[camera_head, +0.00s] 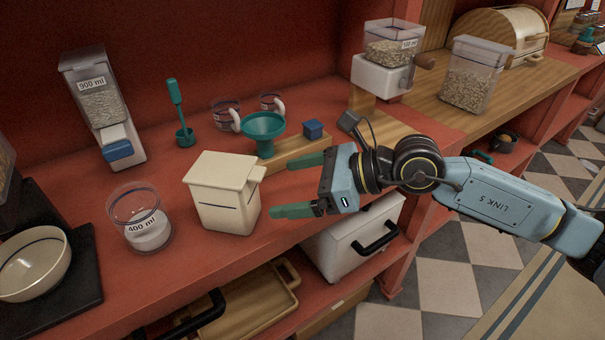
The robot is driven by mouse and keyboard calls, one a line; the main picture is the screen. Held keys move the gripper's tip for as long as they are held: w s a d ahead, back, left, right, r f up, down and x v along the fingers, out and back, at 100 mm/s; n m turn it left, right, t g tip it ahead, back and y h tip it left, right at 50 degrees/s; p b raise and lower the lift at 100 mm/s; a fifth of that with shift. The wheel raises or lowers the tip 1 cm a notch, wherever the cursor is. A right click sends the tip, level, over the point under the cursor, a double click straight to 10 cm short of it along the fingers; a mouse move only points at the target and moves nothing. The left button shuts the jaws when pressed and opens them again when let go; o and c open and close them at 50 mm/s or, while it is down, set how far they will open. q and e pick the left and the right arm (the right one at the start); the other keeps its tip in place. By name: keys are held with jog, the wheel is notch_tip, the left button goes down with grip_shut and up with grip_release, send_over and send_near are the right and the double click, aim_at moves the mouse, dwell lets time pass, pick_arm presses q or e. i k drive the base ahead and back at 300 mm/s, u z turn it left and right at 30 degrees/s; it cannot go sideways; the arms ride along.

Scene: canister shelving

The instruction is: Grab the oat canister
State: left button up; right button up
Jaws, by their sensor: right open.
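A clear, square canister (471,83) filled with pale, oat-like flakes stands on the raised wooden shelf at the upper right. It has no readable label, so I cannot be sure it is the oat canister. A cream lidded canister (222,201) stands upright on the red shelf; its contents are hidden. My right gripper (284,187) is open and empty, its teal fingers pointing left toward the cream canister's right side, with a small gap between them. My left gripper is not in view.
A grain dispenser (95,99) marked 900 ml stands at the left. A clear 400 ml jar (142,222) is left of the cream canister. Another dispenser (385,75) stands further back.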

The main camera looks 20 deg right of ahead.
aim_at(473, 73)
jog(key=z, duration=1.5)
